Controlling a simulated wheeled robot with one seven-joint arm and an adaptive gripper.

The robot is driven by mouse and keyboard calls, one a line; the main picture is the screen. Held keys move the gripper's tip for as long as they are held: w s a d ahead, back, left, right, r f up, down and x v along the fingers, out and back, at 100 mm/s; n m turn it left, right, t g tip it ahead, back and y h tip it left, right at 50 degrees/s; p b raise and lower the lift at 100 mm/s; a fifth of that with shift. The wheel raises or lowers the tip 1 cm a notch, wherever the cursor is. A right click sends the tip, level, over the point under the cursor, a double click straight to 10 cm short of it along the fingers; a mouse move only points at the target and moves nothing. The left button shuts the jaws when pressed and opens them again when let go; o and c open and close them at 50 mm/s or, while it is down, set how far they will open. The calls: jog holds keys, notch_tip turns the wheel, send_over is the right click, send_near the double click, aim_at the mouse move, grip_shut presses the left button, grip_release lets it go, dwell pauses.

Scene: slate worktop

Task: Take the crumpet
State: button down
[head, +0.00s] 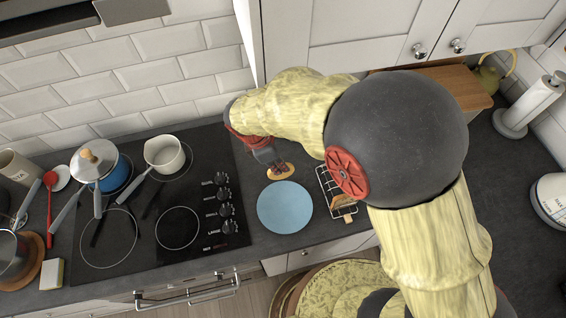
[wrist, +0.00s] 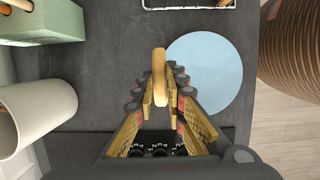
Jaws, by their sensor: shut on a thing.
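The crumpet (wrist: 159,75) is a pale golden disc, seen edge-on in the wrist view. My gripper (wrist: 160,98) is shut on it, with one finger on each side. In the head view my gripper (head: 270,157) is over the worktop just above the blue plate, and part of the crumpet (head: 283,173) shows below the fingers. I cannot tell whether the crumpet touches the worktop. My arm covers much of the right side of the head view.
The blue plate (head: 285,208) is empty; it also shows in the wrist view (wrist: 212,75). A wire rack (head: 325,182) holding brown pieces stands to its right. The black hob (head: 150,215) with pans is at left. A white cylinder (wrist: 35,115) and green box (wrist: 45,25) stand nearby.

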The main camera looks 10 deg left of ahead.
notch_tip(320, 180, up, 7)
jog(key=p, duration=0.5)
jog(key=shift+r, duration=0.2)
jog(key=shift+f, duration=0.1)
